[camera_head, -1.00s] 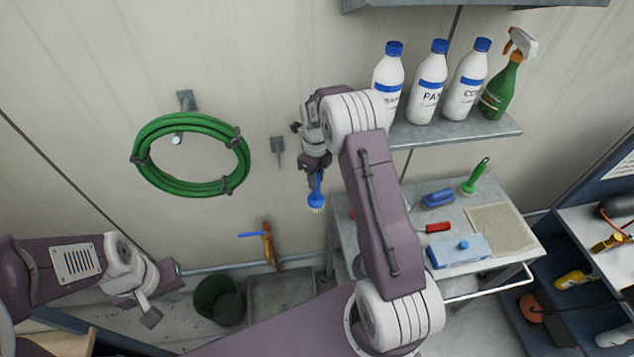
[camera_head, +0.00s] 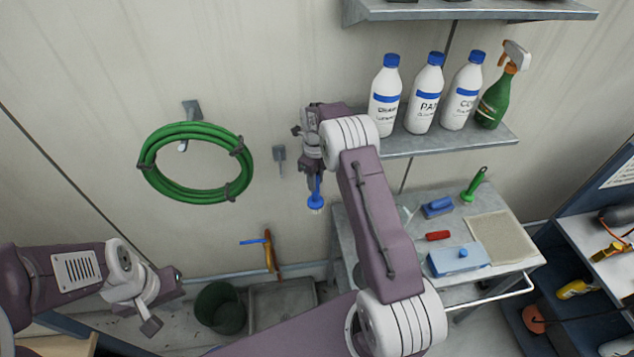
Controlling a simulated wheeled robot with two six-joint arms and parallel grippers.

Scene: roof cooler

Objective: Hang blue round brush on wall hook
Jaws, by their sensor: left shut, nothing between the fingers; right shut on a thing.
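The blue round brush (camera_head: 316,203) hangs head down below my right gripper (camera_head: 313,176), which is shut on it. Its round blue head with pale bristles shows below the fingers; the upper handle is hidden by the gripper. A small grey wall hook (camera_head: 280,157) is on the wall just left of the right gripper, with a gap between it and the brush. Another grey hook (camera_head: 191,112) is further left, above the coiled green hose (camera_head: 196,198). My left gripper (camera_head: 153,318) is low at the left, shut and empty.
A shelf (camera_head: 450,143) with white bottles (camera_head: 427,92) and a green spray bottle (camera_head: 497,98) is right of the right arm. Below it a grey table (camera_head: 508,259) holds a green brush (camera_head: 475,184), a blue brush and a sponge mat. A dark green bucket (camera_head: 221,307) stands on the floor.

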